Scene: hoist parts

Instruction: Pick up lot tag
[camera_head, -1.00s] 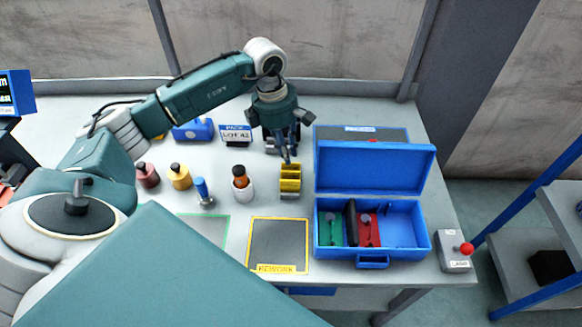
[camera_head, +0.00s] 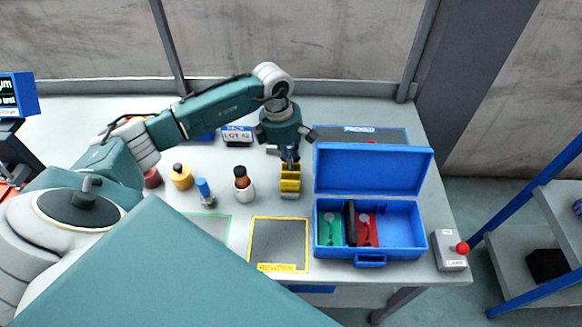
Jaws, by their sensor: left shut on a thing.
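My left gripper (camera_head: 290,155) reaches down from above to the top of a yellow slotted holder (camera_head: 290,182) on the table. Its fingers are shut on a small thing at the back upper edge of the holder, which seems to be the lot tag. The tag is too small and too covered by the fingers to make out. My right gripper is not in view.
An open blue case (camera_head: 373,258) with green and red pieces stands right of the holder, its lid raised. A brown-topped bottle (camera_head: 242,184), blue-topped piece (camera_head: 204,192) and yellow pot (camera_head: 181,177) stand left. The yellow-edged REWORK mat (camera_head: 278,240) is bare. A red-button box (camera_head: 450,251) sits far right.

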